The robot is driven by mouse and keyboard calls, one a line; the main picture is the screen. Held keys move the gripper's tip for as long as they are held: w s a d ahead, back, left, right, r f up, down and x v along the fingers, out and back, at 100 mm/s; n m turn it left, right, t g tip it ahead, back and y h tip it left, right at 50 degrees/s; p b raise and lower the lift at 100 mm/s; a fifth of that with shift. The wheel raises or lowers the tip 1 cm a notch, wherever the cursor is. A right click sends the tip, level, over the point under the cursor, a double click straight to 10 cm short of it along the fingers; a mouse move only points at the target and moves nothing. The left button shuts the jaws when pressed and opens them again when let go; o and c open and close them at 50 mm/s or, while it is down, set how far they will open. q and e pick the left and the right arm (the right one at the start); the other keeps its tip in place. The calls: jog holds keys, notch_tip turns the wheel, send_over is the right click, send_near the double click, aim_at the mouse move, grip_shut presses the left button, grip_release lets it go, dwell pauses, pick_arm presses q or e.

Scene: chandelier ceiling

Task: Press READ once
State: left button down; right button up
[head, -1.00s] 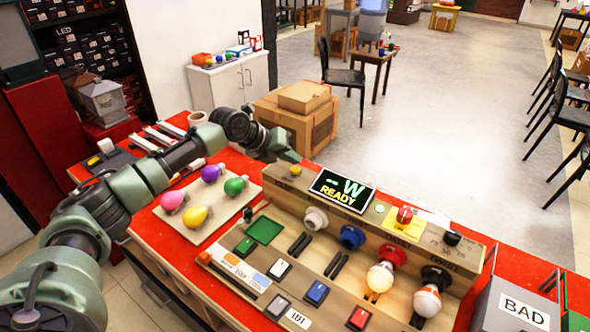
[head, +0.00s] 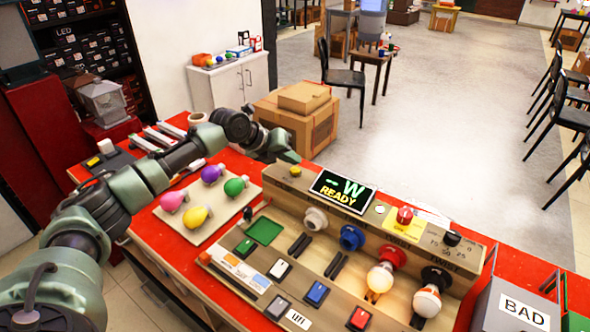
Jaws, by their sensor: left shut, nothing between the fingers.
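The wooden test panel (head: 400,283) stands on the red bench, with a dark display (head: 342,192) reading "-W READY" in green and yellow. A small yellow button (head: 295,171) sits on the panel's top left, left of the display. I cannot read a READ label on any button. My left gripper (head: 290,157) is shut and empty, just above and behind the yellow button; I see no clear contact. Coloured sockets line the panel; a bulb (head: 380,279) glows in the red one and a white-orange bulb (head: 427,301) is in the black one. My right gripper is not in view.
A pale board (head: 188,231) with several coloured bulbs lies left of the panel. Green, white, blue and red switches line the panel's front. A grey BAD bin (head: 515,308) stands at the right. Cardboard boxes (head: 300,122) are behind the bench.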

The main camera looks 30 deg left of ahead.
aim_at(292, 171)
pick_arm(q)
jog(key=shift+f, duration=0.1)
dwell(0.5)
jog(key=shift+f, duration=0.35)
jog(key=shift+f+b, duration=0.5)
jog(key=shift+b, duration=0.1)
dwell(0.4)
jog(key=shift+r, duration=0.1)
jog(key=shift+r+p, duration=0.6)
jog(key=shift+r, duration=0.25)
jog(key=shift+r+p, duration=1.75)
jog(key=shift+r, duration=0.75)
